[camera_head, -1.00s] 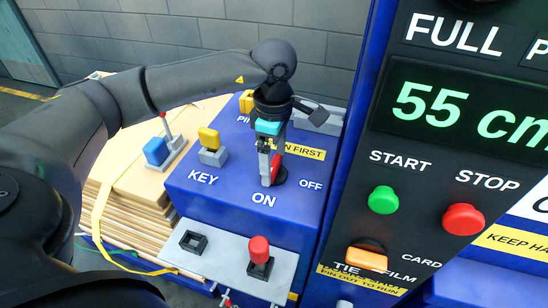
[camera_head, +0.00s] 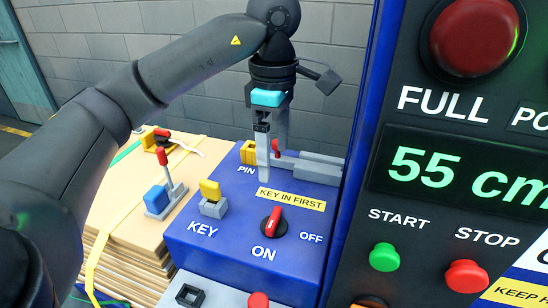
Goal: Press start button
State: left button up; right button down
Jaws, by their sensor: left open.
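The green START button (camera_head: 384,257) is on the dark panel at the right, under its white START label. The red STOP button (camera_head: 466,276) is to its right. My left gripper (camera_head: 269,170) hangs fingers down above the blue control box, to the left of the panel and well apart from the green button. Its fingers are open, with nothing seen between them. My right gripper is not in view.
A display (camera_head: 462,180) reads 55 cm, with a big red FULL lamp (camera_head: 474,38) above. A yellow key (camera_head: 211,191) stands on the blue box (camera_head: 190,238). The panel's blue edge stands between gripper and buttons.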

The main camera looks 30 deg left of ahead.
aim_at(384, 258)
jog(key=k, duration=1.5)
